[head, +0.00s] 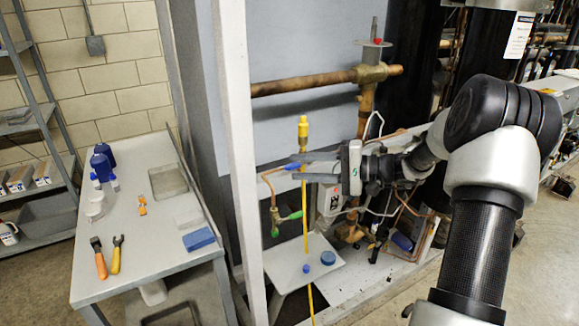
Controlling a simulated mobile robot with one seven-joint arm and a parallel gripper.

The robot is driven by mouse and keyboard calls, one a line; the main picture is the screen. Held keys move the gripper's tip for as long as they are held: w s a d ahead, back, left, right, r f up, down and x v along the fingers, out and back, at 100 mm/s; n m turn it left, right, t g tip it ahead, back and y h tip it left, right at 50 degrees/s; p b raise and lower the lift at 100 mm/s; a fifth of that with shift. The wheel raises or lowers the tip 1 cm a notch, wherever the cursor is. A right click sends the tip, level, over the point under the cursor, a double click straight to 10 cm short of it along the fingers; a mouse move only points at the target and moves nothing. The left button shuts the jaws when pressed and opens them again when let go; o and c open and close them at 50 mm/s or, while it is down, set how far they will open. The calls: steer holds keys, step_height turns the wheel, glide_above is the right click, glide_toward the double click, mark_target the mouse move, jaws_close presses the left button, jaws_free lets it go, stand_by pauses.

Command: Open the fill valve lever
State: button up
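A small brass valve (275,215) on a thin copper pipe stands left of centre, with a green lever (292,216) sticking out to its right and a green part below. A yellow hose (306,235) runs upright just right of it, topped by a yellow and brass fitting (303,128). No label shows which part is the fill valve lever. My gripper (295,168) points left, above the green lever and apart from it.
A thick copper pipe (305,84) runs above my gripper. A white post (238,150) stands to the left. A small white table (285,268) below bears blue caps. A grey bench (140,250) with tools stands further left. More pipes crowd the area below my wrist.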

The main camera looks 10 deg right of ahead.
mark_target(295, 167)
steer(key=shift+x, duration=1.9)
jaws_close()
